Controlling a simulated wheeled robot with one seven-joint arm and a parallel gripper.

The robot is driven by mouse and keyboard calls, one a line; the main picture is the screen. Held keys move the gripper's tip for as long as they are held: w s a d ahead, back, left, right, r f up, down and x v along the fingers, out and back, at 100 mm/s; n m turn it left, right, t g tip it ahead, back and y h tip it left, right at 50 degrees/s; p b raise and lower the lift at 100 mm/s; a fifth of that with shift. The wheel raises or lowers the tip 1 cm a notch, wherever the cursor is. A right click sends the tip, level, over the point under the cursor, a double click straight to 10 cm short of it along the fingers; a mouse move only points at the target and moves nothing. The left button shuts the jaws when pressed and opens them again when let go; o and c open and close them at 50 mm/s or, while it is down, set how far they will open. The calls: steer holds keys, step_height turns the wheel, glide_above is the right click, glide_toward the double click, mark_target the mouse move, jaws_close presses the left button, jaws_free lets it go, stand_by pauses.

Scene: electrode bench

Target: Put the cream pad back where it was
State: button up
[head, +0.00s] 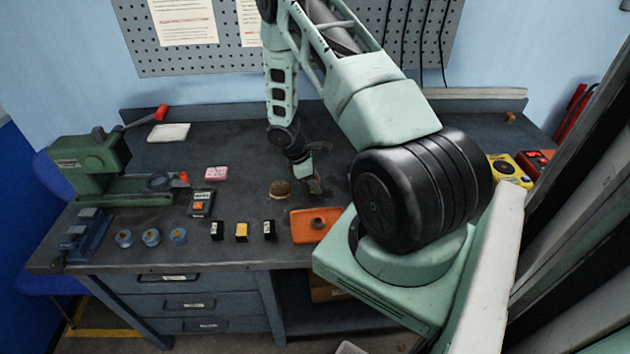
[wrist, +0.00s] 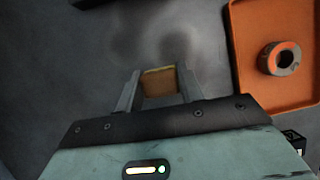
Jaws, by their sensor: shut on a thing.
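My gripper (head: 316,184) is low over the bench, behind the orange tray (head: 301,238). In the head view the pad is too small and dark to pick out. Whether it touches the bench I cannot tell.
The tray, also in the wrist view (wrist: 244,75), holds a ring-shaped piece (wrist: 280,58). A brown rounded item (head: 280,189) is left of my gripper.

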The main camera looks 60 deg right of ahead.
steer(key=o, duration=0.9)
steer(key=shift+f, duration=0.1)
steer(key=shift+o, duration=0.2)
